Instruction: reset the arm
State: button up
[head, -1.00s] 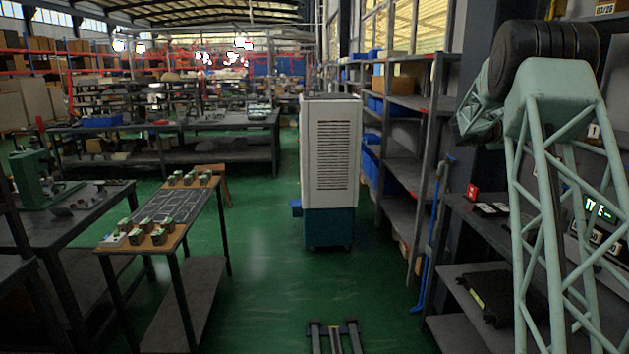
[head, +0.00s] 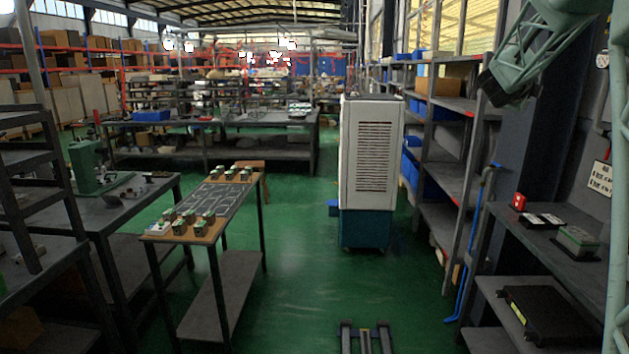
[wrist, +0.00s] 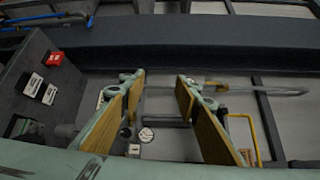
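My gripper (wrist: 162,82) is open in the wrist view, its two padded fingers well apart with nothing between them. Beyond the fingers are a grey wall, dark bars and a round gauge, not touched by the fingers. In the head view part of my arm (head: 545,45) is at the top right, raised beside the shelving. I cannot make out my gripper in the head view.
Several small valve blocks stand at both ends of a narrow table (head: 215,243) on the left. A white and teal cabinet (head: 368,170) stands mid-floor. Grey shelving (head: 450,165) and a workbench (head: 540,238) line the right.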

jog(key=s+a+n+t+y, duration=0.1)
jog(key=s+a+n+y, duration=0.25)
jog(key=a, duration=0.65)
jog(key=s+a+n+t+y, duration=0.1)
jog(key=s+a+n+y, duration=0.3)
jog(key=a, duration=0.7)
jog(key=s+a+n+y, duration=0.25)
jog(key=a+n, duration=0.35)
jog(key=a, duration=0.4)
jog(key=s+a+f+n+g+y, duration=0.15)
jog(key=s+a+f+n, duration=0.3)
jog(key=s+a, duration=0.5)
jog(key=s+a+f+n+g+y, duration=0.1)
jog(key=s+a+f+n+g, duration=0.3)
jog(key=s, duration=0.8)
jog(key=s+a+f+n+y, duration=0.1)
jog(key=s+a+f+n, duration=0.1)
jog(key=s+a+f, duration=0.7)
jog(key=s+d+f+n+g, duration=0.1)
jog(key=s+f, duration=0.3)
jog(key=s, duration=0.9)
jog(key=s+d+f+n+g, duration=0.2)
jog(key=s+f+n, duration=0.2)
jog(key=s, duration=0.9)
jog(key=shift+f+g, duration=0.15)
jog(key=shift+g, duration=0.2)
jog(key=shift+d+h, duration=0.2)
jog(key=shift+h, duration=0.05)
